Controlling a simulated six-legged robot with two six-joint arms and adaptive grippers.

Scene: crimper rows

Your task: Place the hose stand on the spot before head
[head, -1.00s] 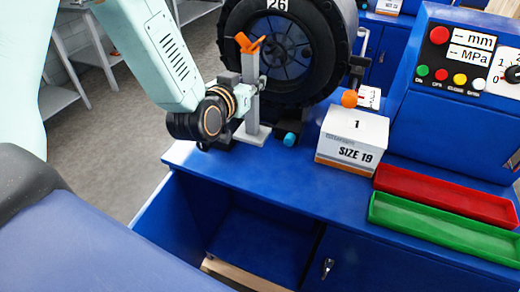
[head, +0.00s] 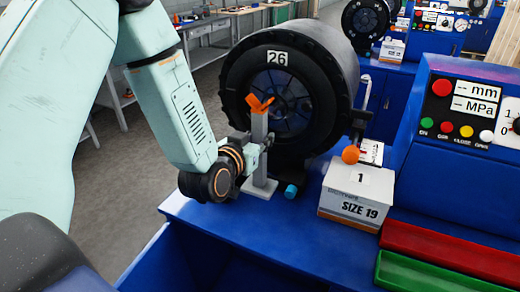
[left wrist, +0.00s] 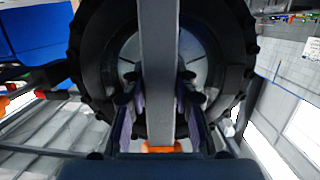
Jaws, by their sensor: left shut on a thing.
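The hose stand (head: 259,130) is a grey upright post with an orange V-shaped top and a flat grey base. It is upright in front of the black crimper head (head: 236,88), which is marked 26. Its base is at the blue bench top near the front-left corner; I cannot tell if it touches. My left gripper (head: 256,157) is shut on the post from the left. In the left wrist view the post (left wrist: 159,60) runs between the fingers (left wrist: 158,105), with the head's ring behind it. The spot is not visible. My right gripper is not in view.
A white SIZE 19 box (head: 355,196) stands right of the stand. A red tray (head: 450,252) and a green tray (head: 430,277) lie farther right, below the control panel (head: 470,105).

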